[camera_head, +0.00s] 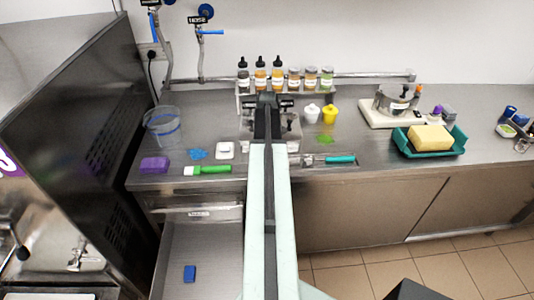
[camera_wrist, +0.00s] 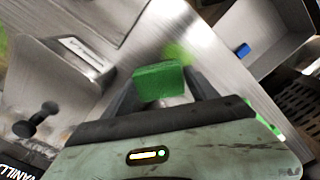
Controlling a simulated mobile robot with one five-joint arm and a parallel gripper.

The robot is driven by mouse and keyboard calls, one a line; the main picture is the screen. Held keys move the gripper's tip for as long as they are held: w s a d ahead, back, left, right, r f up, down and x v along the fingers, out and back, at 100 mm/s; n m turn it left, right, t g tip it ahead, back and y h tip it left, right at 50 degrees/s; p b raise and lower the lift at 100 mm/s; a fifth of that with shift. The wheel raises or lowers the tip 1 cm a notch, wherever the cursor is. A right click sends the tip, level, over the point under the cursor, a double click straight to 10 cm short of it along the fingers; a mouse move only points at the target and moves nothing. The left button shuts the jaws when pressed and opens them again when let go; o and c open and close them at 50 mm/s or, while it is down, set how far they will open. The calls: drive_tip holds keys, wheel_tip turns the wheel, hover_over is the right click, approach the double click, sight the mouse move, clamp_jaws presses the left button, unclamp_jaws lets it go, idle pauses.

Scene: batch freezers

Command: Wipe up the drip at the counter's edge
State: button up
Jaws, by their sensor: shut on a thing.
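My gripper (camera_wrist: 160,88) is shut on a green block-shaped sponge (camera_wrist: 158,82), seen between its two fingers in the wrist view. A blurred light-green spot (camera_wrist: 178,52), which looks like the drip, shows on the steel just beyond the sponge, near the counter's edge. I cannot tell whether the sponge touches the counter. In the head view my arm reaches over the steel counter (camera_head: 375,165) and hides the gripper, the sponge and that spot.
An open drawer (camera_head: 205,245) holds a blue block (camera_head: 190,273). A green-handled brush (camera_head: 210,170), a purple block (camera_head: 154,164) and a clear bucket (camera_head: 162,128) stand left. Right are a green patch (camera_head: 326,139), a turquoise-handled tool (camera_head: 335,159) and a teal tray (camera_head: 428,152).

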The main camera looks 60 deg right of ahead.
drive_tip(key=shift+s+a+f, duration=0.1)
drive_tip(key=shift+s+a, duration=0.55)
drive_tip(key=shift+a, duration=0.25)
drive_tip(key=shift+s+a, duration=0.6)
drive_tip(key=shift+a, duration=0.25)
drive_tip(key=shift+s+a, duration=0.5)
drive_tip(key=shift+a, duration=0.2)
drive_tip(key=shift+s+a, duration=0.5)
drive_tip(key=shift+a, duration=0.2)
drive_tip(key=shift+d, duration=0.1)
wheel_tip(320, 180, up, 6)
drive_tip(key=p, duration=0.6)
drive_tip(key=shift+w+r, duration=0.1)
drive_tip(key=shift+r, duration=0.1)
wheel_tip(320, 180, up, 3)
drive_tip(key=p, duration=0.3)
drive_tip(key=shift+f, duration=0.1)
